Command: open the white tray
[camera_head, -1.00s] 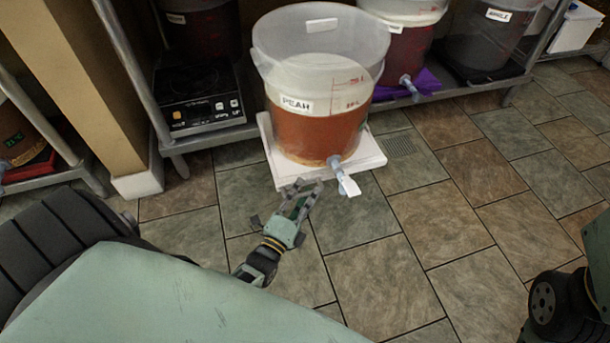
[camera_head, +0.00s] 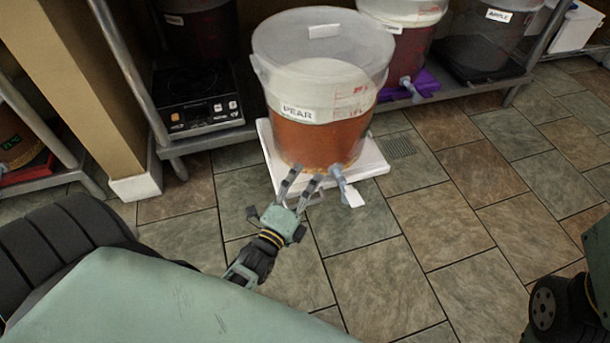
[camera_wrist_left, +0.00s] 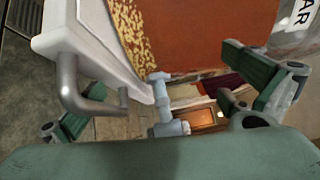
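The white tray (camera_head: 377,165) is a flat slab on the floor under a lidded bucket labelled PEAR (camera_head: 318,130) that holds orange-brown liquid. In the left wrist view the tray (camera_wrist_left: 95,35) fills the upper left, with a grey metal bar handle (camera_wrist_left: 68,82) on its side. My left gripper (camera_head: 300,182) is open at the tray's front edge, to the left of the bucket's spigot (camera_head: 340,180). In the left wrist view its fingers (camera_wrist_left: 165,95) are spread wide, with the handle showing toward the left finger. I cannot tell whether they touch it. My right gripper is not in view.
The bucket's spigot hangs over the tray's front, close to my left fingers. A hot plate (camera_head: 195,97) sits on the low metal shelf at left. More buckets (camera_head: 410,45) stand behind. The tiled floor (camera_head: 430,230) in front is clear.

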